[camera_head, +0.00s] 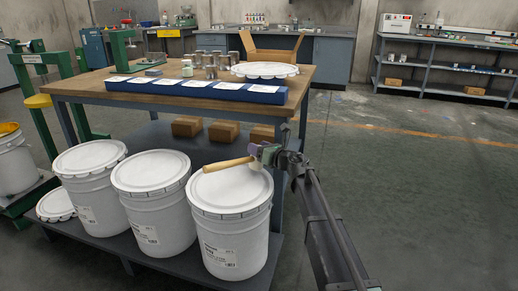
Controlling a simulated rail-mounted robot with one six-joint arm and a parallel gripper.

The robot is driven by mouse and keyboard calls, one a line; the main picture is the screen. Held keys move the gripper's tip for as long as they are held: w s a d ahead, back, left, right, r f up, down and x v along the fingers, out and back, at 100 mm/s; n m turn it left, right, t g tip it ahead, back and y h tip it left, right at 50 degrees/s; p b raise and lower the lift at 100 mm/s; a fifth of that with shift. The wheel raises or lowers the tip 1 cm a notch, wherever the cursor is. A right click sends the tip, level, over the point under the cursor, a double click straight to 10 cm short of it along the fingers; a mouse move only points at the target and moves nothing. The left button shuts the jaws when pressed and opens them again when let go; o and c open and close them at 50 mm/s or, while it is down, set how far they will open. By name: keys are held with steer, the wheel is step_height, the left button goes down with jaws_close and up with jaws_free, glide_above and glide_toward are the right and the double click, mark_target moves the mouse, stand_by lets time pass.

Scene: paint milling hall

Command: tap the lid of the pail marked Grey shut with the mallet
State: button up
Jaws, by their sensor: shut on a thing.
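My gripper (267,155) is shut on the mallet (228,164), whose pale wooden part sticks out to the left. Its head is not clearly told apart from the jaws. The mallet appears over the back of the white lid (228,193) of the right pail (235,240); I cannot tell whether it touches. A middle pail (160,220) and a left pail (98,200) also wear white lids. The labels on the pails are too small to read, so I cannot tell which is Grey. Whether each lid is fully seated is unclear.
The pails stand on a low dark platform (125,250). Behind is a wooden bench (150,95) with a blue card rack (190,92), several cans and another lid (265,70). Cardboard boxes (223,131) sit beneath. A loose lid (55,205) lies at left. Floor at right is clear.

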steer(key=shift+f+b, duration=0.5)
steer(key=shift+f, duration=0.45)
step_height(320, 180, up, 7)
steer(key=p, duration=0.7)
steer(key=shift+r, duration=0.15)
steer(key=shift+f, duration=0.2)
